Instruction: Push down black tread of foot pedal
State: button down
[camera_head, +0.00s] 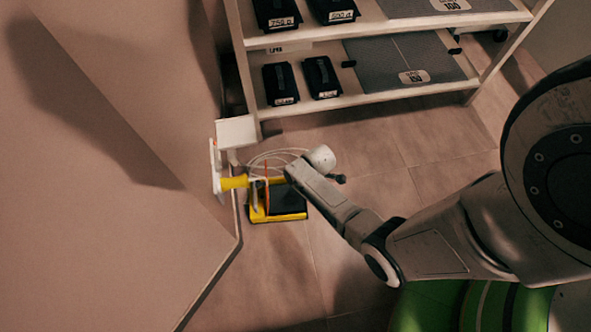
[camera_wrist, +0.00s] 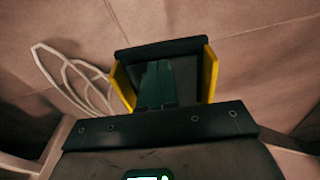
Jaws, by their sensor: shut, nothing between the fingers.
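The foot pedal (camera_head: 276,214) stands on the tiled floor by the wall corner, with yellow sides and a black tread (camera_head: 287,199). My arm reaches in from the right, and its end covers part of the pedal in the head view. In the wrist view the black tread (camera_wrist: 188,47) lies straight ahead between two yellow side walls (camera_wrist: 211,72). My gripper (camera_wrist: 158,66) is shut and empty, with its dark fingers pointing at the tread and overlapping it. I cannot tell whether the fingertips touch the tread.
A white cable (camera_head: 262,158) loops on the floor behind the pedal. A white box (camera_head: 236,131) and a yellow part (camera_head: 234,183) are at the wall to the left. A shelf (camera_head: 385,98) with black cases stands behind. The floor in front is clear.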

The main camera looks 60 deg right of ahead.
notch_tip(320, 180, up, 8)
jog(key=p, duration=0.3)
jog(key=shift+s+d+f+p, duration=0.25)
jog(key=shift+s+p, duration=0.05)
jog(key=shift+p, duration=0.1)
dwell(0.4)
